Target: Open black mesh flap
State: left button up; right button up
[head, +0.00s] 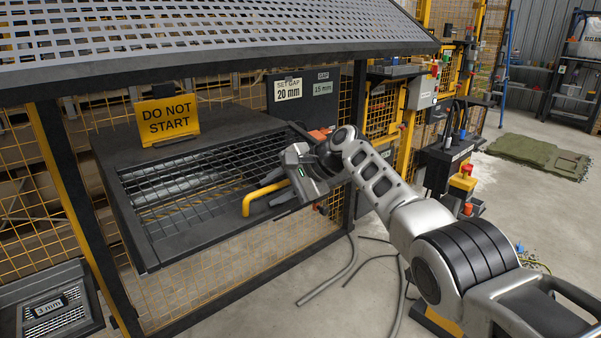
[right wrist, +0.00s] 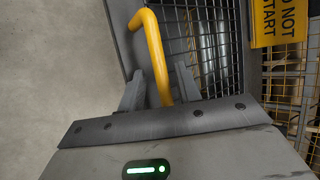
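The black mesh flap (head: 215,167) lies as a dark grid over the opening of the grey machine table, seemingly down. A bent yellow handle (head: 252,197) is at its near right side. My right gripper (head: 268,188) is at the handle from the right. In the right wrist view, the handle (right wrist: 153,50) runs between its two grey fingers (right wrist: 158,80), with a gap showing on each side. The gripper is open around the handle. The mesh flap (right wrist: 208,45) also shows to the right of the handle there. My left gripper is not in view.
A yellow DO NOT START sign (head: 168,118) stands behind the mesh. A perforated canopy (head: 200,35) hangs above, and a dark post (head: 355,150) stands right of the table. A control stand (head: 450,165) is farther right. Hoses lie on the floor.

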jog(key=shift+s+d+r, duration=0.1)
jog(key=shift+d+r, duration=0.2)
jog(key=shift+d, duration=0.05)
pick_arm(q)
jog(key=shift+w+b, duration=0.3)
jog(key=shift+b, duration=0.1)
pick_arm(e)
jog(key=v, duration=1.4)
jog(key=shift+s+d+r, duration=0.15)
jog(key=shift+s+d, duration=0.1)
